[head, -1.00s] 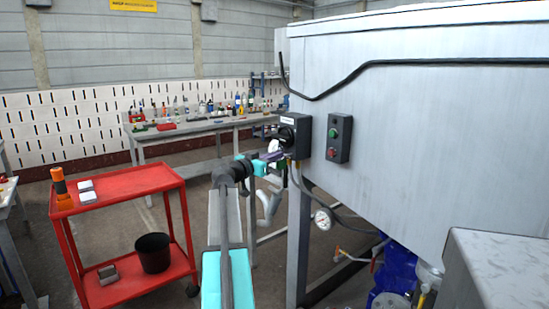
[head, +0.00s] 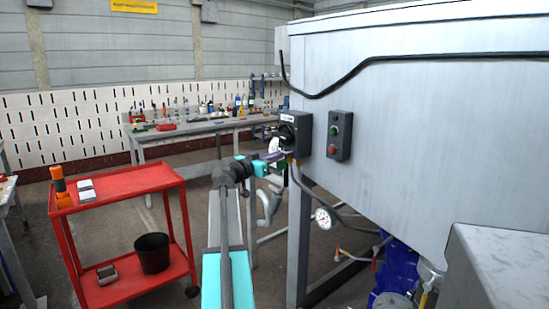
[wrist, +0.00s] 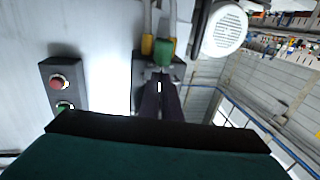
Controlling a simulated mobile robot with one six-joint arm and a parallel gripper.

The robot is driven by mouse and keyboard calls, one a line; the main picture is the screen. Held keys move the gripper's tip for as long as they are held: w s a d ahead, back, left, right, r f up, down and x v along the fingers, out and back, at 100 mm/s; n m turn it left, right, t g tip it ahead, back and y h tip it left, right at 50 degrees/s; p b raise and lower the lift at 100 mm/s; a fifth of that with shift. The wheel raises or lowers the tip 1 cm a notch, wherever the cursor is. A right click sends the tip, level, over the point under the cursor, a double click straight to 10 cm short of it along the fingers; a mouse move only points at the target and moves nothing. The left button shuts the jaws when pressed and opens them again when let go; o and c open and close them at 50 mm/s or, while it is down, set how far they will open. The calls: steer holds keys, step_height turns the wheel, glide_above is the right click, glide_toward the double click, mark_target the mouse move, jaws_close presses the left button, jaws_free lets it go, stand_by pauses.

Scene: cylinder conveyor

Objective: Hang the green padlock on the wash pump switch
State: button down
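The wash pump switch is a black box (head: 293,130) with a pale label, on the left edge of the grey machine housing. My gripper (head: 284,155) is just below its left side in the head view. In the wrist view my dark purple fingers (wrist: 163,76) are close together, with a narrow bright gap between them. The green padlock (wrist: 165,52) is at their tips and appears gripped. In front of the dark switch box, it sits beside an orange-yellow fitting (wrist: 147,45). Its shackle cannot be made out, nor whether it is through the switch.
A box with a green and a red button (head: 339,136) is right of the switch. A conduit and a pressure gauge (head: 323,219) are below. A red cart (head: 125,187) stands at left, and a workbench (head: 190,129) with tools is behind.

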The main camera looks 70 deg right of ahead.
steer(key=shift+s+d+f, duration=0.15)
steer(key=shift+s+f, duration=0.15)
steer(key=shift+f, duration=0.45)
steer(key=shift+d+f, duration=0.1)
steer(key=shift+d, duration=0.1)
steer(key=c, duration=1.9)
jaws_free()
steer(key=shift+w, duration=0.15)
steer(key=shift+r, duration=0.2)
steer(key=shift+w+a, duration=0.1)
steer(key=shift+a, duration=0.05)
steer(key=v, duration=1.3)
steer(key=shift+a, duration=0.3)
steer(key=shift+w+r, duration=0.15)
